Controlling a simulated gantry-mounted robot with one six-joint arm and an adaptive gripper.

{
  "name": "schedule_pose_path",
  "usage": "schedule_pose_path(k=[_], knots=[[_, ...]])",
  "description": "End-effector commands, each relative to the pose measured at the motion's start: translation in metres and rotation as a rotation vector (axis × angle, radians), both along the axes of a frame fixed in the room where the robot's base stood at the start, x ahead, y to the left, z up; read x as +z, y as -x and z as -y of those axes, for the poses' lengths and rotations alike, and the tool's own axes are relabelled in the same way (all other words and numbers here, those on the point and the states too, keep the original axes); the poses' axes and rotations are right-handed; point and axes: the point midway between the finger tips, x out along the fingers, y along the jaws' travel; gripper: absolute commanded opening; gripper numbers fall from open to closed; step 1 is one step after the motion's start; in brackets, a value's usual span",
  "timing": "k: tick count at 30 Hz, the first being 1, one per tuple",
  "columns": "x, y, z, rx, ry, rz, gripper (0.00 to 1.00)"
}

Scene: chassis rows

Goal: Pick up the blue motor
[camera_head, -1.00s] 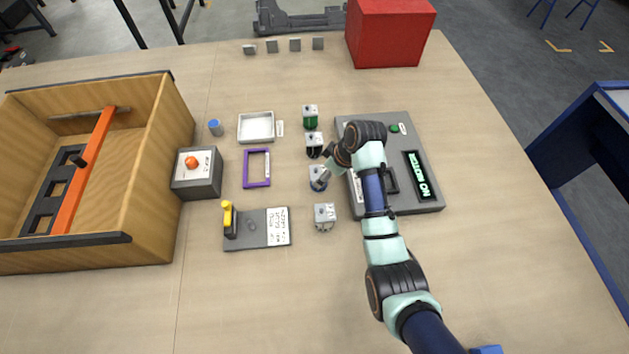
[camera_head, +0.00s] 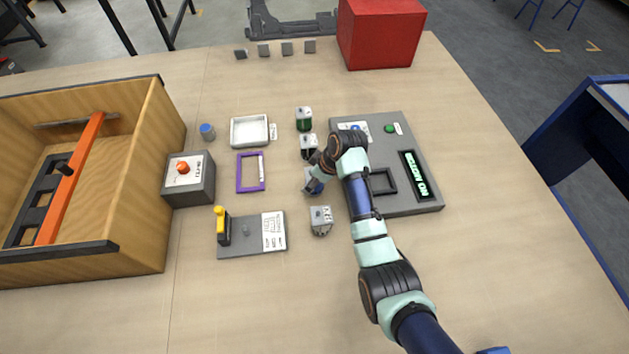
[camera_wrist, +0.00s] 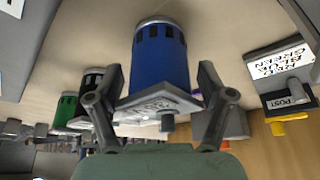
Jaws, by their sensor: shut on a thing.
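The blue motor (camera_wrist: 160,62) fills the middle of the wrist view, a blue cylinder with a grey end plate and a short shaft toward the camera. My gripper (camera_wrist: 160,85) is shut on it, with one finger on each side. In the head view my gripper (camera_head: 314,186) is at the blue motor (camera_head: 310,176), which is mostly hidden by the gripper. I cannot tell whether the motor is clear of the table. A green motor (camera_head: 303,118) and a black motor (camera_head: 309,145) stand behind it, and a grey motor (camera_head: 321,219) stands in front.
A grey panel (camera_head: 419,203) with a green lit display lies to the right. A purple frame (camera_head: 239,172), a white tray (camera_head: 233,132), a box with an orange button (camera_head: 202,192) and a post plate (camera_head: 248,242) lie left. A wooden crate (camera_head: 140,185) stands far left.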

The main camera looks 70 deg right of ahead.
Motion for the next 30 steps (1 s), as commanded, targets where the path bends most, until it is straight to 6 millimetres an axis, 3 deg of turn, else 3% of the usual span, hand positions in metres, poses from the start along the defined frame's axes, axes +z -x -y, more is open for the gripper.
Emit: schedule_pose_path(k=[1,3,10,14,30], knots=[[0.0,0.0,0.0,0.0,0.0,0.0,0.19],[0.002,-0.001,0.001,0.0,0.003,0.003,0.1],[0.004,-0.001,0.001,0.0,0.003,0.003,0.1],[0.019,-0.001,0.001,0.0,0.005,0.004,0.1],[0.171,-0.001,0.001,0.001,0.006,0.005,0.1]])
